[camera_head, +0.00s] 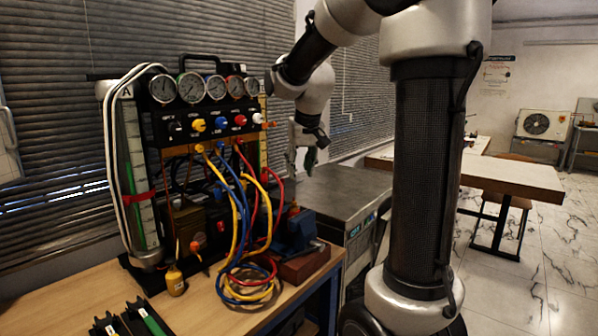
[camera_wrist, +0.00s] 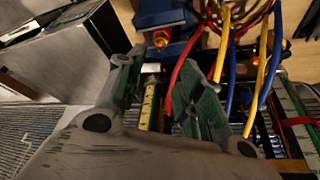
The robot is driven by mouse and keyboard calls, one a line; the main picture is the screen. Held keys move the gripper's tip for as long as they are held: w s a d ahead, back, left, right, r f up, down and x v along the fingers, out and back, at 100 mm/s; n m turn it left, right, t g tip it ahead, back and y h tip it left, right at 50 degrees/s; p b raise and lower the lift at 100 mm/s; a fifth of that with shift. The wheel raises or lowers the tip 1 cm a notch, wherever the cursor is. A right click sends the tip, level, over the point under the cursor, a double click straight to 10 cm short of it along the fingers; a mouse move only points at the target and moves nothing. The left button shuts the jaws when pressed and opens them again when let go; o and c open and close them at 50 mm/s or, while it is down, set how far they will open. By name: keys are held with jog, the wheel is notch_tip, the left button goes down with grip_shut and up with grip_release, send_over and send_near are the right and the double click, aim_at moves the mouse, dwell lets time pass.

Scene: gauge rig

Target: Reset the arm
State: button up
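My gripper (camera_head: 305,152) hangs just right of the gauge rig (camera_head: 180,120) in the head view, at the height of its knob row. In the wrist view my gripper (camera_wrist: 163,88) shows two green-grey fingers spread apart. A yellow scale strip (camera_wrist: 149,104) of the rig shows in the gap, seemingly beyond the fingers, and I see nothing held. My arm (camera_head: 310,55) is bent, reaching down and left from the column. The rig carries several round dials, coloured knobs and red, yellow and blue hoses (camera_head: 245,220).
A grey metal cabinet (camera_head: 340,195) stands right of the bench. Window blinds (camera_head: 50,130) are behind. Open floor (camera_head: 500,290) lies to the right.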

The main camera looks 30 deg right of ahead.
dwell(0.3)
jog(key=s+a+f+n, duration=0.1)
jog(key=s+a, duration=0.1)
jog(key=s, duration=1.1)
jog(key=s+a+f+n, duration=0.1)
jog(key=s+a+f, duration=0.1)
jog(key=s, duration=1.1)
jog(key=shift+a+y, duration=0.4)
jog(key=shift+a, duration=0.3)
